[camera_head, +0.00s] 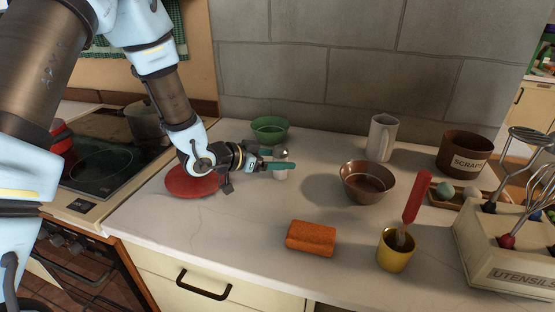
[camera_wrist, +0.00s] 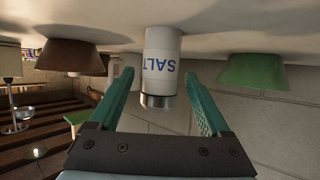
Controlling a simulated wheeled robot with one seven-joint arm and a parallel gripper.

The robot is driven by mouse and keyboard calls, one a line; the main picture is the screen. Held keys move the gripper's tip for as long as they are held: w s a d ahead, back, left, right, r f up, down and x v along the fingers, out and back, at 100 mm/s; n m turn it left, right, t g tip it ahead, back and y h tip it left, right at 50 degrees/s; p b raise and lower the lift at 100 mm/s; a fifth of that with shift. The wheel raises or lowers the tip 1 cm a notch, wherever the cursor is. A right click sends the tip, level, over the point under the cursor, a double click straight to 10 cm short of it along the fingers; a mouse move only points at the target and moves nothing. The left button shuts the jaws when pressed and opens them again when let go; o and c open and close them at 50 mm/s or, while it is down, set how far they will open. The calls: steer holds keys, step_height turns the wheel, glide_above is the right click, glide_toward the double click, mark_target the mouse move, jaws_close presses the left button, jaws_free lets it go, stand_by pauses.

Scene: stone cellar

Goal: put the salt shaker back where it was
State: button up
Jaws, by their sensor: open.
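The white salt shaker (camera_head: 281,174) stands upright on the counter, partly hidden behind my gripper's fingers in the head view. My gripper (camera_head: 279,165) reaches it from the left, low over the counter, with its jaws open. The wrist view is upside down; there the salt shaker (camera_wrist: 161,50) shows blue SALT lettering and a metal cap. It stands between the two teal fingers of my gripper (camera_wrist: 161,76), with a gap visible on each side.
A green bowl (camera_head: 269,128) stands behind the shaker, a brown bowl (camera_head: 367,184) and white mug (camera_head: 381,138) to its right. A red disc (camera_head: 192,184) lies under my wrist. An orange sponge (camera_head: 311,238) and gold cup (camera_head: 395,252) stand nearer the front. The counter's left front is clear.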

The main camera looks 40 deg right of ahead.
steer(key=s+b+v, duration=0.1)
steer(key=b+v, duration=0.1)
steer(key=v, duration=1)
steer(key=shift+w+b, duration=0.4)
steer(key=shift+w, duration=0.05)
steer(key=shift+w+r, duration=0.1)
